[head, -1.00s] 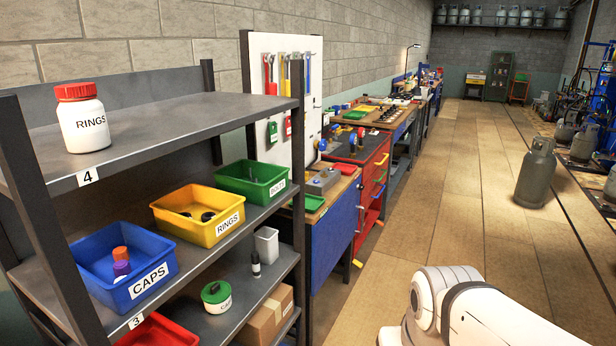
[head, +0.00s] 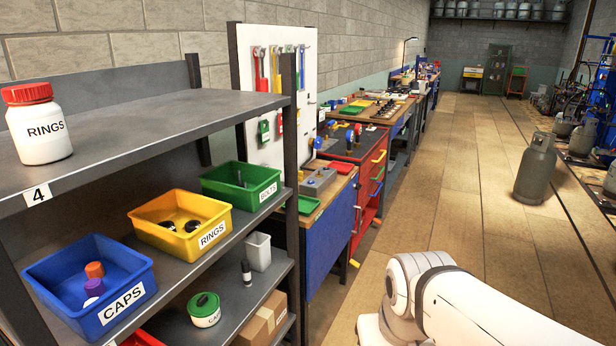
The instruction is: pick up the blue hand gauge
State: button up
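Small blue-topped items stand on the dark top of the red workbench (head: 345,150) in mid-distance. One blue item (head: 357,129) is beside a red one (head: 349,136), and another blue item (head: 318,142) is near the pegboard's lower edge. They may be hand gauges, but they are too small to tell for sure. My gripper is out of view. Only a white link of my arm shows at the lower right, well apart from the benches.
A grey shelf (head: 150,120) stands close on the left with blue (head: 122,315), yellow (head: 160,236) and green (head: 264,194) bins and a RINGS jar (head: 38,128). A white pegboard (head: 308,80) rises behind it. A gas cylinder (head: 535,170) stands right. The floor (head: 450,200) between is clear.

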aim_at(349, 137)
jog(key=z, duration=0.35)
jog(key=k, duration=1.2)
jog(key=z, duration=0.75)
jog(key=i, duration=3.05)
jog(key=u, duration=0.5)
jog(key=i, duration=1.5)
jog(key=u, duration=1.7)
jog(key=i, duration=1.25)
jog(key=u, duration=0.75)
